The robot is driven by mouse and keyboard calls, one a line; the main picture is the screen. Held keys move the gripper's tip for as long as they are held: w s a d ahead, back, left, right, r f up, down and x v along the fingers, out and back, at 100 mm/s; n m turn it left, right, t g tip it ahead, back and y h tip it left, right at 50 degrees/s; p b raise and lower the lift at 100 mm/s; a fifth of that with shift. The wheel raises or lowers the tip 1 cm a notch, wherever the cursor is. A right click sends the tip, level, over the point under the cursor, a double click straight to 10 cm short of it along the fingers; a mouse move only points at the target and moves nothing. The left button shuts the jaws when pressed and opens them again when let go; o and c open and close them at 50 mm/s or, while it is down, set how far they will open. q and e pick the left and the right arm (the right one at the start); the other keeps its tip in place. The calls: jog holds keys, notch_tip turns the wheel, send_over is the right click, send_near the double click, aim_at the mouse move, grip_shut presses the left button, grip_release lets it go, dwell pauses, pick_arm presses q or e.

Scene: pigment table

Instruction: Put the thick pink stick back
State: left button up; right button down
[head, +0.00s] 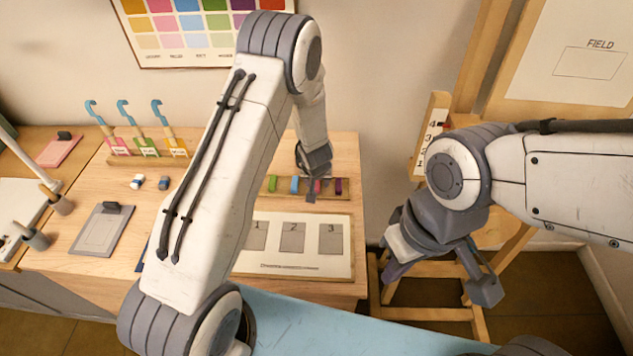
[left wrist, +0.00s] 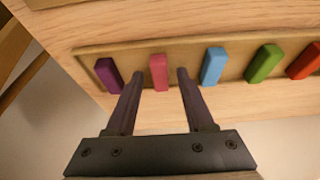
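A pink stick (left wrist: 159,72) sits in a slot of the long wooden rack (left wrist: 135,57), between a purple stick (left wrist: 108,74) and a blue stick (left wrist: 213,66). My left gripper (left wrist: 157,80) is open, with one finger on each side of the pink stick in the left wrist view; I see no contact. In the head view the left gripper (head: 311,184) is over the rack (head: 283,192) and partly covers the pink stick. My right gripper (head: 440,278) is open and empty, off the right side of the table.
Green (left wrist: 265,62) and orange-red (left wrist: 306,60) sticks share the rack. A white board numbered 1 to 3 (head: 285,262) lies in front. Hooked tools (head: 160,112) stand in a holder at the back left. An easel (head: 487,50) stands at the right.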

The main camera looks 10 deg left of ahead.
pick_arm(q)
jog(key=shift+r, duration=0.2)
jog(key=a+p+v, duration=0.1)
jog(key=p+v, duration=0.4)
jog(key=v, duration=0.6)
jog(key=s+d+r+m+g+h, duration=0.1)
jog(key=s+d+r+m+h, duration=0.1)
jog(key=s+d+r, duration=0.4)
jog(key=s+d+r+m+h, duration=0.2)
jog(key=s+d+r, duration=0.1)
jog(key=d+r, duration=0.4)
jog(key=s+a+r+m+g+y, duration=0.1)
jog(key=s+r+m, duration=0.2)
jog(key=s, duration=0.7)
jog(key=s+a+r+m+g+y, duration=0.1)
jog(key=s+r+m+g, duration=0.1)
jog(key=s, duration=0.8)
jog(key=shift+s+a+r+m+g, duration=0.2)
jog(key=shift+r+m+g, duration=0.15)
jog(key=shift+r, duration=0.5)
jog(key=shift+f, duration=0.1)
